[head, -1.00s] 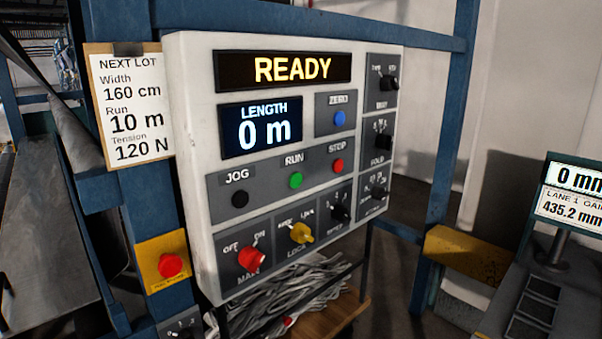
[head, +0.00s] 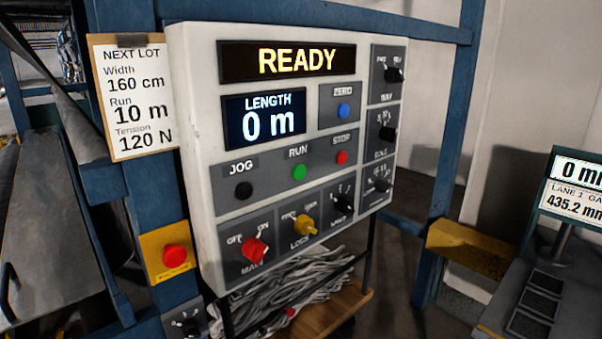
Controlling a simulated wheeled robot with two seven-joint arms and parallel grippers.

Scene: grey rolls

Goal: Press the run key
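The green RUN key (head: 299,172) sits in the middle of a grey row on the white control panel (head: 197,140). The black JOG key (head: 243,190) is to its left and the red STOP key (head: 342,157) to its right. The top display (head: 287,61) reads READY and the length display (head: 264,119) reads 0 m. Neither of my grippers shows in the head view.
A blue ZERO key (head: 344,110) is above the row. A red MAIN knob (head: 254,250) and yellow LOCK knob (head: 304,226) are below. A red button on a yellow plate (head: 175,257) is at lower left. Blue posts (head: 452,150) frame the panel. The space before it looks clear.

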